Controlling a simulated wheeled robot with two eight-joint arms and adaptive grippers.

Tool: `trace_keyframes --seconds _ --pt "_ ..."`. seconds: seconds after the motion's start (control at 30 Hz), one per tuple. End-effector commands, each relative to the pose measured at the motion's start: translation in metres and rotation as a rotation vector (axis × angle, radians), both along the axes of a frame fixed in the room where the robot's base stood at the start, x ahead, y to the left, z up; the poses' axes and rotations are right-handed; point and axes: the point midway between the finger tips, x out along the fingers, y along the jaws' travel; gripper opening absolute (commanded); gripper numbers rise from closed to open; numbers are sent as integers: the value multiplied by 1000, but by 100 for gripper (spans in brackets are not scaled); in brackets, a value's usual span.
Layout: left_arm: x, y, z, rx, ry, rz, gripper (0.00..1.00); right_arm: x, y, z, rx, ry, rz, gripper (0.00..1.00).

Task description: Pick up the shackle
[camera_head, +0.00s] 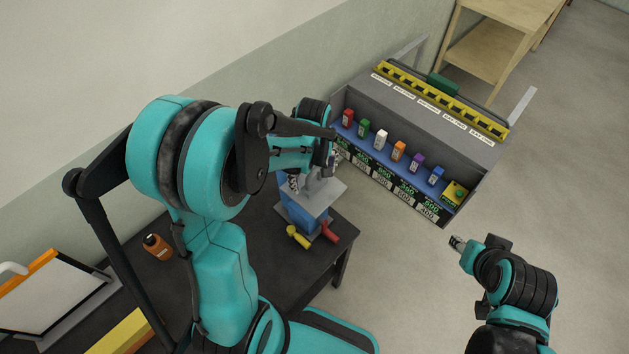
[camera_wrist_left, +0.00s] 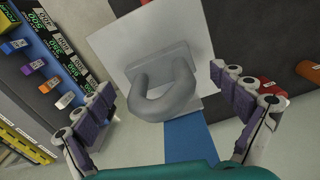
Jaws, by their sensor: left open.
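The shackle (camera_wrist_left: 168,92) is a thick grey loop on a grey block. In the left wrist view it stands on a pale square plate (camera_wrist_left: 130,50) above a blue body (camera_wrist_left: 188,138). My left gripper (camera_wrist_left: 172,98) is open, with its two fingers apart on either side of the shackle and not visibly touching it.
The dark table (camera_head: 290,270) holds an orange-brown bottle (camera_head: 157,247), plus a yellow cylinder (camera_head: 298,237) and a red cylinder (camera_head: 329,232) beside the blue body. A grey rack (camera_head: 455,150) with several coloured blocks stands behind. A wooden shelf (camera_head: 490,45) is at the back.

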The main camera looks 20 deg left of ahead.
Motion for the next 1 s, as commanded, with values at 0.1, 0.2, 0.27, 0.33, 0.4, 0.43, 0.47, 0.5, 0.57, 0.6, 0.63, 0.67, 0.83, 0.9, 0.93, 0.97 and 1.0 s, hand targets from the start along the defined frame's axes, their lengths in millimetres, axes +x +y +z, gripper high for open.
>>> trace_keyframes --seconds 0.1,0.2,0.27,0.33,0.4,0.43,0.47,0.5,0.57,0.6,0.63,0.67,0.83,0.9,0.93,0.97,1.0 --pt "0 0 0 0 0 0 96 0 0 0 0 0 0 40" --pt "0 0 1 0 0 0 80 0 0 0 0 0 0 40" --pt "0 0 1 0 0 0 64 0 0 0 0 0 0 40" --pt "0 0 1 0 0 0 46 0 0 0 0 0 0 40" --pt "0 0 0 0 0 0 27 0 0 0 0 0 0 40" --pt "0 0 0 0 0 0 22 0 0 0 0 0 0 40" --pt "0 0 0 0 0 0 20 0 0 0 0 0 0 40" --pt "-1 0 0 -1 1 0 18 0 0 0 0 0 0 40" --pt "-1 0 -1 -1 1 0 18 0 0 0 0 0 0 40" --pt "-1 0 -1 -2 1 0 18 0 0 0 0 0 0 40" --pt "-1 -1 -1 -1 2 0 18 0 0 0 0 0 0 40" --pt "-1 -1 -1 -1 2 -1 18 0 0 -1 0 0 0 40" --pt "-2 -1 -2 -2 2 -1 18 0 0 -1 0 0 0 40" --pt "-2 -1 0 -3 3 -1 18 0 0 -1 0 0 0 40" --pt "-2 -1 2 -3 3 -1 17 0 0 -1 0 0 0 40" --pt "-2 -1 3 -3 3 -1 11 0 0 0 0 0 0 40" --pt "-2 -1 7 -3 3 -1 3 0 0 0 0 0 0 40"
